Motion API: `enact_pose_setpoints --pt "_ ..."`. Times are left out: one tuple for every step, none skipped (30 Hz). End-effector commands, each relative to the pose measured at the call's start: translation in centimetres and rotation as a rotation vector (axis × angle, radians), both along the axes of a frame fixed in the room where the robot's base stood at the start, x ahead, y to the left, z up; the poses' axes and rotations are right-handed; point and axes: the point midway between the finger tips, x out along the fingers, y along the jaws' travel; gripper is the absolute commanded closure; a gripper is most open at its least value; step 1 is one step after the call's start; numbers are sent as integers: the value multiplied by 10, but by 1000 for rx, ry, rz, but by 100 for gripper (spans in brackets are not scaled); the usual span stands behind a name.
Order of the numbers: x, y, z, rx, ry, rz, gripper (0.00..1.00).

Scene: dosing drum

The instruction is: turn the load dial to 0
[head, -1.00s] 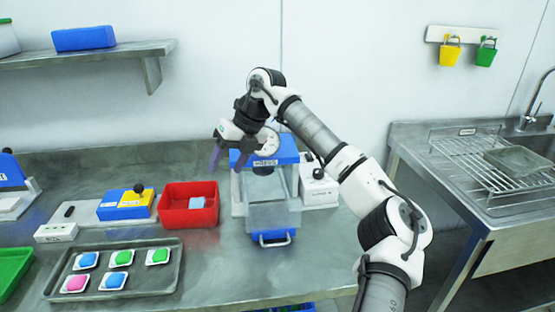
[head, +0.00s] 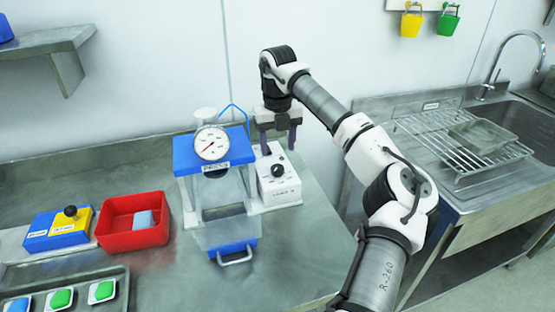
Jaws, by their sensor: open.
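A white box (head: 286,192) with a black dial knob (head: 278,170) on its sloped face stands right of the press. Its small front label is too blurred to read. The blue-topped press (head: 184,160) carries a round white gauge (head: 211,143) with a red needle. I cannot tell from the labels whether the knob is the load dial. My gripper (head: 279,151) is open and empty, pointing down, with its two dark fingers just above and behind the knob. The fingers appear apart from the knob, and they hide part of the box's back.
A red bin (head: 106,236) with a pale blue block (head: 143,219) stands left of the press. A blue-and-yellow box (head: 55,239) with a black ball knob is further left. A tray (head: 118,268) holds coloured pieces. A sink with a wire rack (head: 462,140) is at right.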

Motion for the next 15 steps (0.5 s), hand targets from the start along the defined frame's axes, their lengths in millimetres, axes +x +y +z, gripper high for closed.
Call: enact_pose_setpoints --pt "-1 0 -10 3 4 1 44" --pt "-1 1 -16 3 3 2 44" --pt "-1 1 -23 3 3 1 44" --pt "-1 1 -29 3 4 1 44" --pt "-1 1 -34 2 3 1 44" --pt "-1 1 -41 3 2 1 44" --pt "-1 1 -45 3 2 1 44" --pt "-1 1 -49 3 2 0 44" --pt "-1 0 -54 3 2 0 44" --pt "-1 1 -57 3 2 0 44" --pt "-1 1 -59 3 2 0 44" --pt "0 1 -62 2 1 0 44" --pt "0 1 -64 2 0 0 44" --pt "0 1 -65 2 0 1 44" --pt "0 1 -67 3 -1 1 44"
